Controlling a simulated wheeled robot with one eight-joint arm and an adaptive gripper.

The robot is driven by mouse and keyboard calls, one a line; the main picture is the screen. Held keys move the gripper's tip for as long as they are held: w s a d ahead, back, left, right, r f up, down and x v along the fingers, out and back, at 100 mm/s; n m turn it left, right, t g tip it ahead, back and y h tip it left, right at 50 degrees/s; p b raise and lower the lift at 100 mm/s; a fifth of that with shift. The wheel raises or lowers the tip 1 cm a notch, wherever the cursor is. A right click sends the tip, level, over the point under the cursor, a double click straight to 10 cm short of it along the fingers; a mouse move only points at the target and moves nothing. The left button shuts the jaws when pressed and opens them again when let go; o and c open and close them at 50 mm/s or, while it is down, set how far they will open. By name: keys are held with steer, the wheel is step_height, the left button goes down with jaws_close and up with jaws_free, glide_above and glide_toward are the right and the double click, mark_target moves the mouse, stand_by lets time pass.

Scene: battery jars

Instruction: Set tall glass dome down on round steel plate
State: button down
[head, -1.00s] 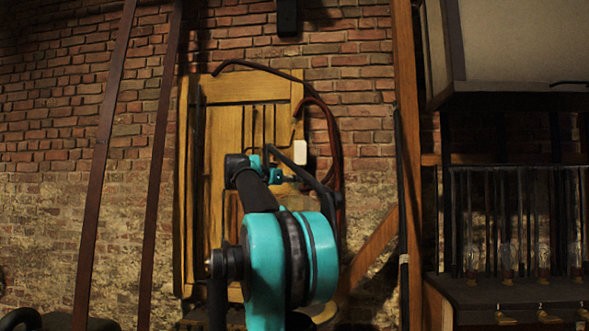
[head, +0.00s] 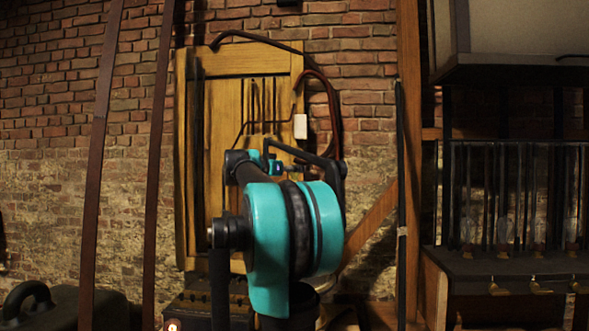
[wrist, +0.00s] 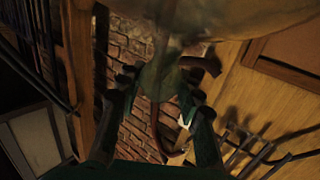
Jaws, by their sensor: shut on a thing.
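My gripper (wrist: 160,84) shows in the wrist view, its dark green fingers closed on a translucent greenish glass piece. This looks like part of the tall glass dome (wrist: 190,25), whose see-through, blurred body fills the top middle of the wrist view. Brick wall shows behind it. In the head view my own teal and black arm stands in the middle, and I cannot make out the gripper or the dome there. I cannot make out the round steel plate in either view.
A yellow wooden panel (head: 223,115) with dark pipes stands against the brick wall (head: 370,70). At right is a dark shelf (head: 505,267) with several glass jars. A dark case (head: 60,304) sits at lower left. A wooden post (head: 411,150) rises beside the shelf.

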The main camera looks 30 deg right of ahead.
steer(key=c, duration=1)
jaws_free()
steer(key=shift+a, duration=0.1)
steer(key=v, duration=1.2)
